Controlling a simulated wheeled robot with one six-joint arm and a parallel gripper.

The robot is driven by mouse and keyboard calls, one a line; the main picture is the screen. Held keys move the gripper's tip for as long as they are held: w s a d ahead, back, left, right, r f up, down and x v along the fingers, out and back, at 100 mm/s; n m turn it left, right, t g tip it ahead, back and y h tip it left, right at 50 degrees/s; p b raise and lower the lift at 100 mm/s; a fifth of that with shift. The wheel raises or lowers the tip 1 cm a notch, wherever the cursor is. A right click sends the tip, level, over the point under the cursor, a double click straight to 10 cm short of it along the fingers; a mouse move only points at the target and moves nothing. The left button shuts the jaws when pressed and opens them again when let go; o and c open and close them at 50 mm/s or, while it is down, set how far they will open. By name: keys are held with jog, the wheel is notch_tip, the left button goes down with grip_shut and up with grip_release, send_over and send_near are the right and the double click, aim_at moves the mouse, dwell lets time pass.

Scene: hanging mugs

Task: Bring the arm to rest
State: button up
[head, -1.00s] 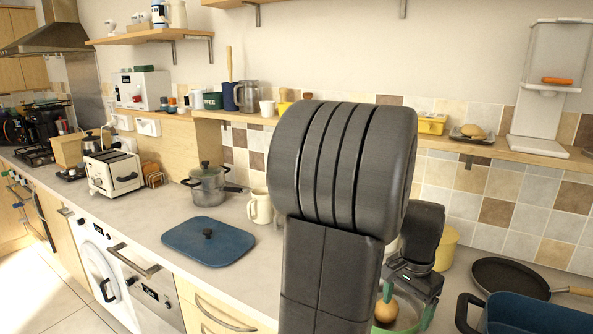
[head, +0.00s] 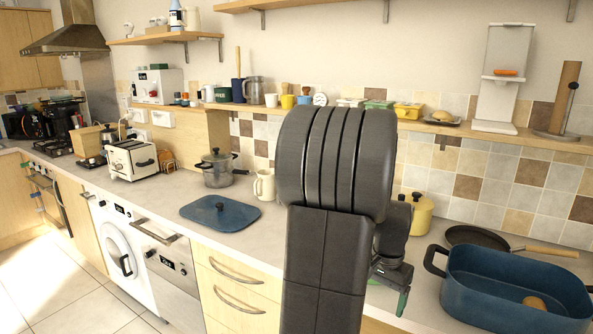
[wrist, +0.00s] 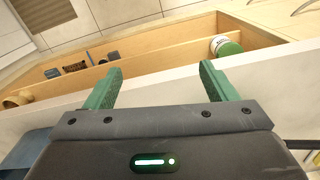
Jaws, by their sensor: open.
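My arm (head: 330,210) stands upright in the middle of the head view and blocks part of the counter. My gripper (head: 392,280) shows only partly behind it, low near the counter's front edge. In the wrist view my gripper (wrist: 160,78) has its two green fingers wide apart with nothing between them. Beyond the fingers is an open-topped wooden drawer or box (wrist: 150,60) holding several small items. A green and white round thing (wrist: 226,46) is at its right end.
A blue pot (head: 510,290) with a brown thing inside stands right of my gripper, with a frying pan (head: 478,237) behind. A shelf (head: 450,130) runs above.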

jog(key=w+a+f+n+b, duration=0.1)
jog(key=w+a+f+n, duration=0.1)
jog(key=w+a+f, duration=0.2)
jog(key=w+a+f+n+b, duration=0.1)
jog(key=w+a+f+n, duration=0.2)
jog(key=a, duration=0.5)
notch_tip(320, 180, down, 2)
jog(key=shift+w+a+f+n, duration=0.1)
jog(key=shift+w+a+n, duration=0.2)
jog(key=shift+w, duration=0.6)
